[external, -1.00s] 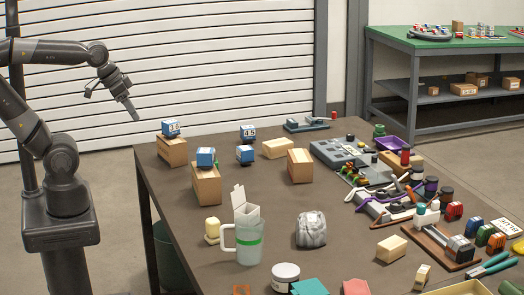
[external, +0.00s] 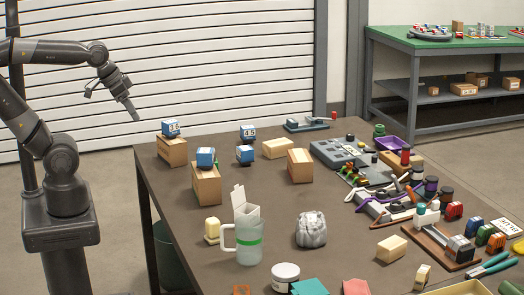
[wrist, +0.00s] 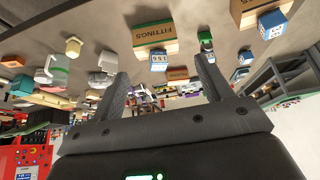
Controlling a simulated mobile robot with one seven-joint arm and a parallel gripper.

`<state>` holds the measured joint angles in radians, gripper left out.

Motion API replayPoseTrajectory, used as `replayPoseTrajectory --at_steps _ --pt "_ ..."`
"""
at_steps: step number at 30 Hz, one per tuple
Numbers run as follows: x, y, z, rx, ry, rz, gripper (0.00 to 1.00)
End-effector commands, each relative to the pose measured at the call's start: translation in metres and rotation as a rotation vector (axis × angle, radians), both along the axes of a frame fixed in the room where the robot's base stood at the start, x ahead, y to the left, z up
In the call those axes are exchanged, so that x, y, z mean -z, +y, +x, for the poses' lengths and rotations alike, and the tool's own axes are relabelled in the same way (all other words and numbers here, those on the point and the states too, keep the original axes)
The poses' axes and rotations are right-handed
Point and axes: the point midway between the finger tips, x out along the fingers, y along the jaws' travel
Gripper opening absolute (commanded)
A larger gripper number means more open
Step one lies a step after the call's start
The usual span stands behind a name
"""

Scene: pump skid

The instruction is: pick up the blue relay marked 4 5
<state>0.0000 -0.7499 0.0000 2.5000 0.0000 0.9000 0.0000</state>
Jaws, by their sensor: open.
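The blue relay marked 4 5 (external: 248,132) stands on the brown table near its far edge, left of a cream block, with its white numbered face toward the external camera. My gripper (external: 112,101) is open and empty, high beyond the table's left edge, well left of the relay. In the wrist view my open gripper (wrist: 161,66) has nothing between its fingers. Several blue relays show there, but I cannot tell which is marked 4 5.
A jug (external: 249,243) is nearer. The table's right side is crowded.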

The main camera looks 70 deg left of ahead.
Motion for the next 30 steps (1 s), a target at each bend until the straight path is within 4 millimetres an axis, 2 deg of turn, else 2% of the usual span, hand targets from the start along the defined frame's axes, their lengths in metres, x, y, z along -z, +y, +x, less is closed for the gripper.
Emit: replayPoseTrajectory --at_steps 6,11,17,21,26,30 --pt "0.0 -0.001 0.003 -0.012 0.005 -0.016 0.72" --pt "-0.001 -0.007 0.025 -0.102 0.043 -0.135 0.72" --pt "-0.001 -0.015 0.08 -0.316 0.109 -0.401 0.72" --pt "0.001 -0.012 0.124 -0.481 0.148 -0.59 0.72" --pt "0.007 0.002 0.178 -0.678 0.185 -0.803 0.72" --pt "0.017 0.024 0.225 -0.859 0.208 -0.992 0.72"
